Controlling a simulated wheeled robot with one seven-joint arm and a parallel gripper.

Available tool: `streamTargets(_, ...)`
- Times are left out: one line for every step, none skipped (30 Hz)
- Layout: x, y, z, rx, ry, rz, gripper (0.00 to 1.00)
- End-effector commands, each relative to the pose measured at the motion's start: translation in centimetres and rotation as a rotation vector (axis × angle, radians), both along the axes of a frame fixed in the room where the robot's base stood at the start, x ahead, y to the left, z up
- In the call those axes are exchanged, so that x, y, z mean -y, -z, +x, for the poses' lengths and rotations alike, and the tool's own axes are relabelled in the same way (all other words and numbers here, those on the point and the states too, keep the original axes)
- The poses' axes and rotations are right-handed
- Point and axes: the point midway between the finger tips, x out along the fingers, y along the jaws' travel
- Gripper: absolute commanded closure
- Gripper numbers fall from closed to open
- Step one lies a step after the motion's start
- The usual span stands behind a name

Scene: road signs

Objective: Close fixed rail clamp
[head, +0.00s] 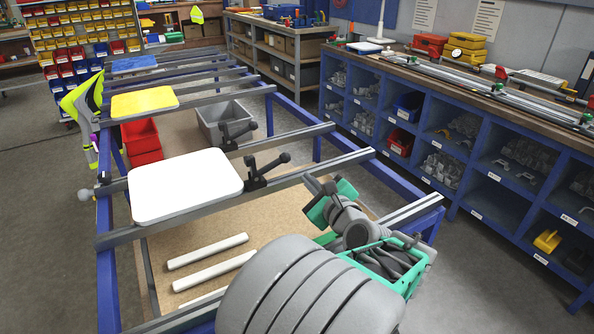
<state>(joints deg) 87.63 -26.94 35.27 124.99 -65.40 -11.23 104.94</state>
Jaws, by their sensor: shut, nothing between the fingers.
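Two black rail clamps sit to the right of the white sign plate (187,184). The nearer clamp (257,180) is on the front rail beside the plate's right edge, with its knobbed lever sticking out to the right. The farther clamp (229,141) is on the rail behind, its lever also pointing right. I cannot tell which one is the fixed clamp. My gripper (318,186), grey with green parts beside it, is right of the nearer clamp and apart from it. It looks shut and empty; its fingertips are small and partly hidden by my arm.
Blue-framed rails (350,158) carry a yellow plate (144,101) and a blue plate (134,63) farther back. Red (141,140) and grey (222,121) bins and white bars (208,250) lie below. Blue shelving (470,150) stands right.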

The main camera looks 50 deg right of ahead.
Motion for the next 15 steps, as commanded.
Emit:
streamTargets(0.1, 0.1, 0.5, -0.001, -0.005, 0.0, 1.0)
streamTargets(0.2, 0.1, 0.8, -0.001, -0.005, 0.0, 1.0)
streamTargets(0.4, 0.3, 1.4, -0.001, -0.007, 0.0, 1.0)
streamTargets(0.6, 0.3, 2.0, -0.002, -0.007, 0.001, 1.0)
streamTargets(0.8, 0.4, 2.5, -0.002, -0.007, 0.001, 1.0)
streamTargets(1.2, 0.5, 3.2, -0.002, -0.006, 0.0, 1.0)
streamTargets(1.4, 0.7, 3.8, -0.002, -0.008, 0.0, 1.0)
streamTargets(1.7, 0.7, 4.4, -0.001, -0.007, -0.001, 1.0)
streamTargets(2.0, 0.9, 5.2, -0.002, -0.006, 0.0, 1.0)
streamTargets(2.3, 0.9, 5.7, -0.003, -0.006, -0.001, 1.0)
streamTargets(2.5, 1.0, 6.2, -0.002, -0.005, 0.0, 1.0)
streamTargets(2.8, 1.1, 6.9, -0.002, -0.005, -0.001, 1.0)
streamTargets(3.0, 1.2, 7.3, -0.002, -0.005, 0.0, 1.0)
streamTargets(3.2, 1.2, 7.6, -0.001, -0.003, -0.001, 1.0)
streamTargets(3.4, 1.3, 8.0, -0.002, -0.003, -0.001, 1.0)
